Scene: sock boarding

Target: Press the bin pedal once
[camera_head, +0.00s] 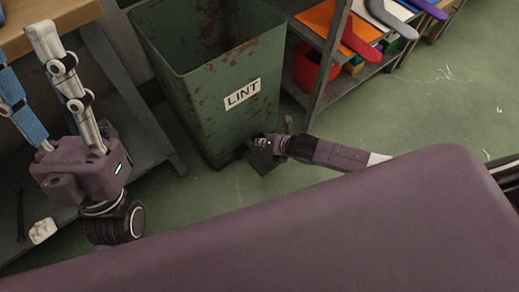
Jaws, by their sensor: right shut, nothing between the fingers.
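The green, rust-marked bin (195,95) stands on the floor with a white LINT label (242,94) on its front. It is open at the top. A dark flat pedal (264,162) sticks out at the foot of its front right side. My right gripper (260,143) is shut and empty, right at the pedal and low by the bin. It partly hides the pedal, and I cannot tell whether they touch. My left gripper (22,48) is at the far left, away from the bin, with its fingers pointing up and spread apart, one tip cut off by the frame.
A shelf rack (328,60) with coloured boards and a red bin (307,68) stands right of the bin. A wooden-topped table (45,12) with a grey lower shelf is at the left. A small white lump (42,231) lies at lower left. Green floor (430,95) is clear at right.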

